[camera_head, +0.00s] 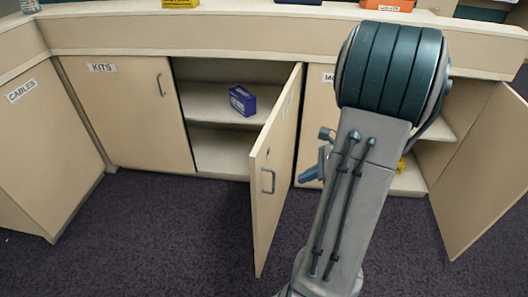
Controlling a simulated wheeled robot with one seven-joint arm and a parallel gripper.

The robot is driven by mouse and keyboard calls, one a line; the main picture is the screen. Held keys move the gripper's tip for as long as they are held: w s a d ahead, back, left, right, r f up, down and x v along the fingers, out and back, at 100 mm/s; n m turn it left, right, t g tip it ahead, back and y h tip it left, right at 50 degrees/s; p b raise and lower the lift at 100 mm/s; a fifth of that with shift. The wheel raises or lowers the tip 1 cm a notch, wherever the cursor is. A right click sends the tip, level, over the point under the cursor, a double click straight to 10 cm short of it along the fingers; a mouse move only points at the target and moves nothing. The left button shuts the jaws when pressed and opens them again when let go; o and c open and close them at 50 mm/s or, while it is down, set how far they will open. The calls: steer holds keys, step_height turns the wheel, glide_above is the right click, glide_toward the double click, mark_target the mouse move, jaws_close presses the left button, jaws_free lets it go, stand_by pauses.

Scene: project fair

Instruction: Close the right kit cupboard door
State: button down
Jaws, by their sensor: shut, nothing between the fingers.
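The kits cupboard has a shut left door (130,115) labelled KITS. Inside, a small purple-blue box (242,100) sits on the shelf (205,105). My gripper (308,174) shows partly from behind my arm, to the right of the open door. It is shut and looks empty. It appears apart from the door, though the depth between them is hard to judge. My arm hides part of the cupboard front.
A cables cupboard (40,140) stands at the left. Another cupboard door (485,170) hangs open at the right. The counter top (240,10) holds a yellow box (180,3) and an orange box (388,5). The dark carpet (150,235) in front is clear.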

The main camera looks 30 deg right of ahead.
mark_target(264, 183)
steer(key=shift+m+t, duration=0.4)
steer(key=shift+m, duration=0.5)
steer(key=x, duration=0.3)
steer(key=w+b+x, duration=0.1)
steer(key=x, duration=0.3)
steer(key=w+r+b+x, duration=0.1)
steer(key=x, duration=0.2)
steer(key=shift+w+d+f, duration=0.2)
steer(key=shift+w+f, duration=0.05)
steer(key=shift+f, duration=0.05)
steer(key=shift+w+a, duration=0.4)
